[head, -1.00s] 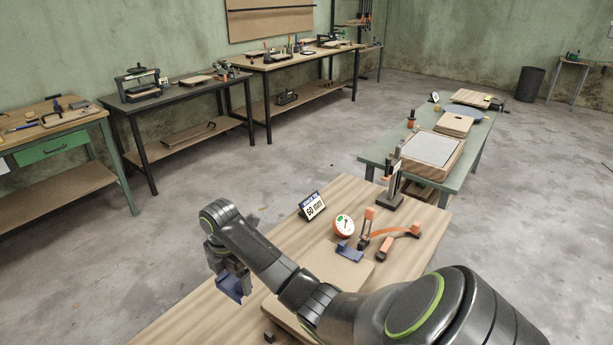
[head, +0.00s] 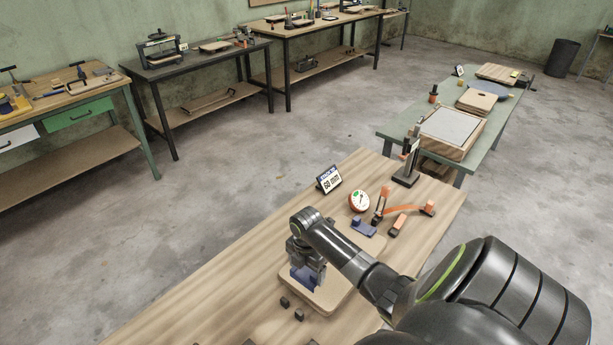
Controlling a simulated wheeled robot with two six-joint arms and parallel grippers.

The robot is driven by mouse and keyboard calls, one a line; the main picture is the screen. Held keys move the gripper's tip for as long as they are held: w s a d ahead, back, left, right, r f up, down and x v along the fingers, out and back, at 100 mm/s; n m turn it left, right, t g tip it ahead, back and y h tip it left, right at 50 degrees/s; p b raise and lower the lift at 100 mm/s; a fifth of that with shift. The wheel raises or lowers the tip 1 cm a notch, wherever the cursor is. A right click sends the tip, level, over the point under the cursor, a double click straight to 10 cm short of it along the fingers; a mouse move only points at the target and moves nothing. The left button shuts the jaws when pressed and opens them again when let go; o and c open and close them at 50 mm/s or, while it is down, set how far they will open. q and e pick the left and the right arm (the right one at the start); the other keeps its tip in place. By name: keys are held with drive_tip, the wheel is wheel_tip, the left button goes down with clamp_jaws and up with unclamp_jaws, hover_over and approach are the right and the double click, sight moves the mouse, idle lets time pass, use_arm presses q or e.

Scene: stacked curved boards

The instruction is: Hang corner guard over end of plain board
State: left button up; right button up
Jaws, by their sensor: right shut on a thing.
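My right gripper (head: 306,264) is shut on a blue corner guard (head: 303,277). The guard shows at the near left part of a pale plain board (head: 328,298) with rounded corners. I cannot tell whether the guard touches the board or is just above it. My right arm crosses over the board and hides its middle. A second blue corner guard (head: 366,227) is at the far end of the board. My left gripper is not in view.
An orange round dial (head: 359,200), an orange clamp-like tool (head: 404,210) and a "60 mm" sign (head: 329,180) stand beyond the board on the wooden table (head: 215,285). Small dark blocks (head: 285,302) lie near it. The table's left part is clear.

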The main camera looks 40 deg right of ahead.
sight(306, 291)
idle(0.3)
drive_tip(key=shift+r, duration=0.1)
drive_tip(key=shift+f+b, duration=2.3)
drive_tip(key=shift+f, duration=1.85)
drive_tip(key=shift+f+b, duration=0.3)
drive_tip(key=shift+f, duration=0.2)
drive_tip(key=o, duration=0.9)
wheel_tip(306, 291, up, 18)
drive_tip(key=shift+f, duration=0.25)
drive_tip(key=shift+a, duration=0.1)
